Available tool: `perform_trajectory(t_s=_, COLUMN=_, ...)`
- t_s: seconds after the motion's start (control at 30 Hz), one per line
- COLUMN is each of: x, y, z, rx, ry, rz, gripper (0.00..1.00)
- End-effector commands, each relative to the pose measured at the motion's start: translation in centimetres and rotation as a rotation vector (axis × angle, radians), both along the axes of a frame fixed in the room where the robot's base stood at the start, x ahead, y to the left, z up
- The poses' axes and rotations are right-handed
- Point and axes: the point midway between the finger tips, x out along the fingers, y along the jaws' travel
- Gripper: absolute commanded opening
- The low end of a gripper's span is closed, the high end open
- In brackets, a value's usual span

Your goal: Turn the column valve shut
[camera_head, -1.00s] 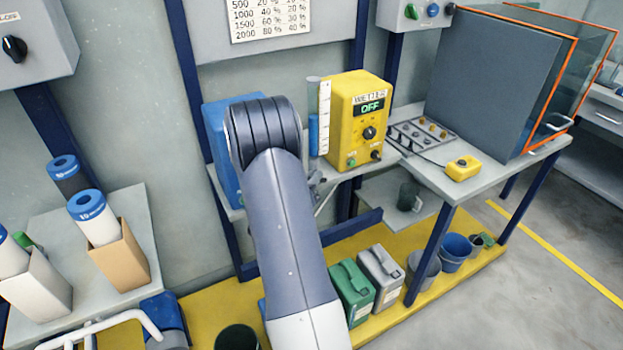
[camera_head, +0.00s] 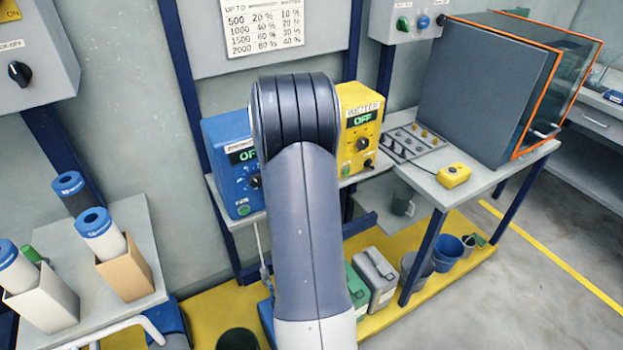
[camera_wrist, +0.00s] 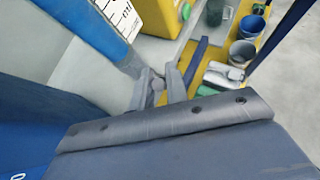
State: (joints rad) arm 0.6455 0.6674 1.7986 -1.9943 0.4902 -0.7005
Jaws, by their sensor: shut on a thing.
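The column is a tube with blue liquid (camera_wrist: 90,28) and a white ml scale (camera_wrist: 122,14), running across the upper left of the wrist view. Its lower end meets my gripper (camera_wrist: 158,88). The two grey fingers are shut on a small grey piece, the column valve (camera_wrist: 158,84), below the tube. The fingers hide most of the valve, so I cannot tell its angle. In the head view my arm covers the column, the valve and my gripper.
A blue box (camera_head: 222,165) with a lit display and a yellow box (camera_head: 362,105) reading OFF flank my arm. Jerrycans (camera_head: 375,278) and buckets (camera_head: 447,253) stand low on the yellow platform (camera_head: 480,262). Cylinders in holders (camera_head: 125,270) stand at left.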

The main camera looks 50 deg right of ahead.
Motion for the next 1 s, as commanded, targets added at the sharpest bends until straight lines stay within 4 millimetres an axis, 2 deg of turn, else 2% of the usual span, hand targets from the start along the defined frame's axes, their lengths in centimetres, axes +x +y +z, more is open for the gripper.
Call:
perform_trajectory(t_s=0.03, x=-0.1, y=-0.29, z=0.62, rx=0.037, ry=-0.014, rz=-0.002, gripper=0.0)
perform_trajectory(t_s=0.4, x=-0.34, y=-1.09, z=0.56, rx=0.245, ry=-0.077, rz=-0.001, gripper=0.0)
perform_trajectory(t_s=1.0, x=-0.37, y=-1.26, z=0.14, rx=0.307, ry=-0.097, rz=0.001, gripper=0.0)
